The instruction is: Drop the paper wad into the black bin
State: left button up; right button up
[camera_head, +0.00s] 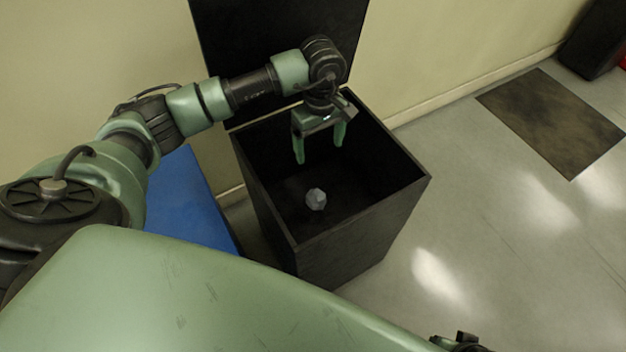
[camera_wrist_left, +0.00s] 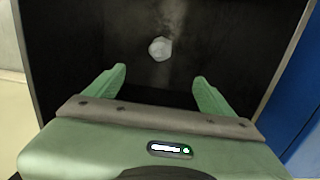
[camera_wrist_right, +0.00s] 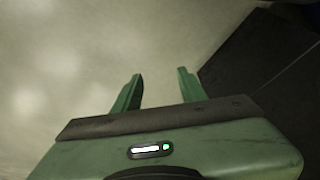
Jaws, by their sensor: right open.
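The paper wad (camera_head: 316,199) is a small grey-white crumpled ball inside the black bin (camera_head: 345,245). It also shows in the left wrist view (camera_wrist_left: 160,49), beyond the fingertips and apart from them. The bin is a tall open box with its lid (camera_head: 280,50) raised against the wall. My left gripper (camera_head: 320,158) is over the bin opening with its fingers pointing down, open and empty. In the left wrist view its two green fingers (camera_wrist_left: 160,80) are spread wide. My right gripper (camera_wrist_right: 160,82) is open and empty above the floor, with a dark surface at its right.
A blue box or surface (camera_head: 190,205) stands left of the bin, near my left arm. A dark mat (camera_head: 550,120) lies on the floor at the right, and a black object (camera_head: 598,38) stands at the far right corner. The floor (camera_head: 490,210) right of the bin is clear.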

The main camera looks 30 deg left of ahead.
pick_arm(q)
notch_tip(320, 180, up, 8)
jog(key=p, duration=0.1)
pick_arm(e)
notch_tip(320, 180, down, 4)
jog(key=shift+s+r, duration=0.15)
jog(key=shift+r, duration=0.1)
pick_arm(q)
jog(key=shift+f, duration=0.1)
dwell(0.3)
